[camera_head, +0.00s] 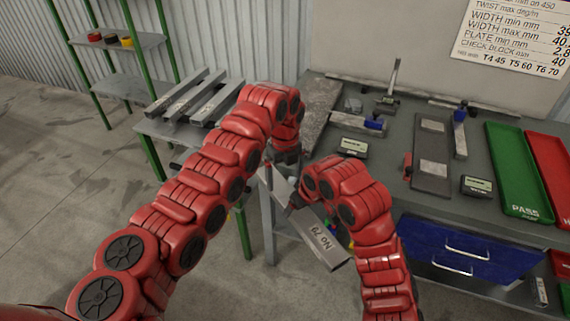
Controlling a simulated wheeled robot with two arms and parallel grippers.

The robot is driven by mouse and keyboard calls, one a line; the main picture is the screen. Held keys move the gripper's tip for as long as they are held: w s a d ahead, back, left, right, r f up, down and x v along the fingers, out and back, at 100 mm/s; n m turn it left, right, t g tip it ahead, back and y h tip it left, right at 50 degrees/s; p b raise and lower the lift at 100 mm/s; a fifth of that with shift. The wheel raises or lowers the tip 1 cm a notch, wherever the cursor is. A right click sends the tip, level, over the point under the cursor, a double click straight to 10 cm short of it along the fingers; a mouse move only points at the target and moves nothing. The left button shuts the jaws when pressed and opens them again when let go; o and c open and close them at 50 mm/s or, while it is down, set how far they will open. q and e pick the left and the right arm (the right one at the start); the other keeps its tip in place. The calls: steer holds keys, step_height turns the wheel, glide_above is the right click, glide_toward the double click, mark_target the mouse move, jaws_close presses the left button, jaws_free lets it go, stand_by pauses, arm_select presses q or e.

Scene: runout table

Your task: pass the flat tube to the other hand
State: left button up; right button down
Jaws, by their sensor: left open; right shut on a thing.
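The flat tube (322,238) is a grey metal bar marked "No 79". It hangs in the air in front of the table, slanting from upper left to lower right, with its marked end toward me. My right gripper (292,207) is shut on it around the middle; the fingertips are small and partly hidden by my wrist. My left gripper (283,163) is open and is above, close to the tube's far upper end. Its fingers are mostly hidden behind my arm, so I cannot tell whether they touch the tube.
The grey table (440,205) holds gauges, a long grey block (431,150), a green PASS tray (513,170) and a red tray (552,165). More tubes (188,95) lie on a stand at the left. A blue drawer (465,248) is under the table's front edge.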

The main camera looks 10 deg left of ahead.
mark_target(285, 189)
arm_select(q)
steer(key=shift+f, duration=2.75)
